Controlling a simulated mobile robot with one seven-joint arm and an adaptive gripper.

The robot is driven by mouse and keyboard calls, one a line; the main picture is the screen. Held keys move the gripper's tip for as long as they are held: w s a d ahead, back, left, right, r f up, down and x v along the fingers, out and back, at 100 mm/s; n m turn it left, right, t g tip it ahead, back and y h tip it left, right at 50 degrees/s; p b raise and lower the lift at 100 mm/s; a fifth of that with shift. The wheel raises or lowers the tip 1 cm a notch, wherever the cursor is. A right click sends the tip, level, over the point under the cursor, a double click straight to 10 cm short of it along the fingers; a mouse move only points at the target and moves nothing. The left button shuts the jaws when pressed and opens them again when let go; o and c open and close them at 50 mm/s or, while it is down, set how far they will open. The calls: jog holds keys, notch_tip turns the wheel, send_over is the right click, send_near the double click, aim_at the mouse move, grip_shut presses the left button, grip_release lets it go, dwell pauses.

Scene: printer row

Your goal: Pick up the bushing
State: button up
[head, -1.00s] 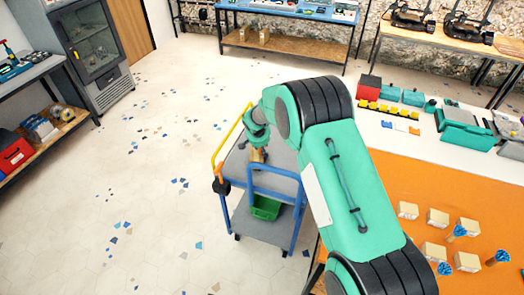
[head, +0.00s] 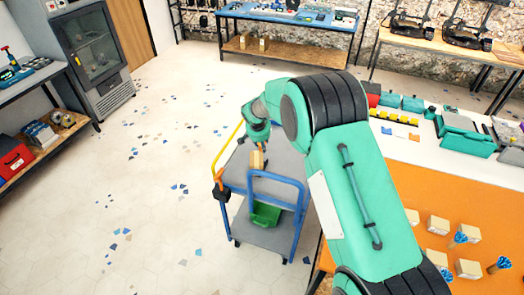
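A small tan block-like piece (head: 257,159) shows at the tip of my arm, over the grey top of a blue-framed cart (head: 288,194). I cannot tell whether it is the bushing, or whether it is held or rests on the cart. My gripper (head: 262,146) points down over the cart top, close to the piece. Its fingers are too small and dark to tell open from shut. Nothing else in view can be made out clearly as a bushing. My own arm hides part of the cart's right side and part of the white table.
A green bin (head: 265,214) sits on the cart's lower shelf. To the right, an orange mat (head: 420,196) carries several tan blocks, some near blue-topped pieces. A glass-door cabinet (head: 92,52) stands at the back left. The tiled floor (head: 150,170) left of the cart is clear.

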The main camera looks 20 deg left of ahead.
jog(key=shift+r, duration=1.6)
jog(key=shift+a+n, duration=0.15)
jog(key=shift+n, duration=0.15)
jog(key=shift+a+n+y, duration=0.3)
jog(key=shift+n, duration=0.1)
jog(key=shift+a+r+n+y+b, duration=0.1)
jog(key=shift+a+n+y+b, duration=0.45)
jog(key=shift+a+n, duration=0.6)
jog(key=shift+d+n, duration=0.25)
jog(key=shift+f, duration=3.1)
